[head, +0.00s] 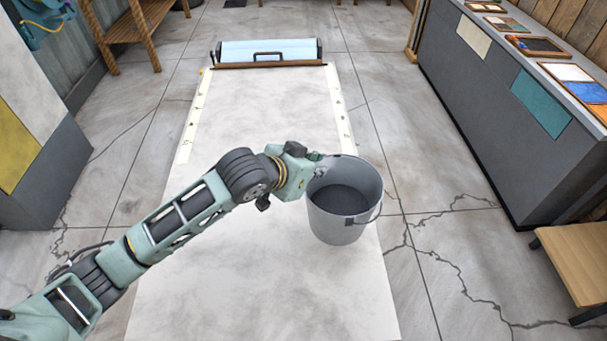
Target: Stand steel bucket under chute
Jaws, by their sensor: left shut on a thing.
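The steel bucket (333,224) is grey and upright, with a dark inside and a wire handle hanging at its right side. It is in the middle of the head view, above or on the white sheet; I cannot tell whether its base touches the sheet. My left gripper (316,163) is shut on the bucket at the left of its rim; the fingertips are partly hidden. My right gripper is not in view. I cannot make out a chute for certain.
A long white sheet (262,120) runs along the cracked floor to a pale blue box-like roller unit (268,48) at its far end. A grey counter (490,110) with trays stands on the right, a wooden bench (578,258) at lower right. A grey cabinet (45,165) stands left.

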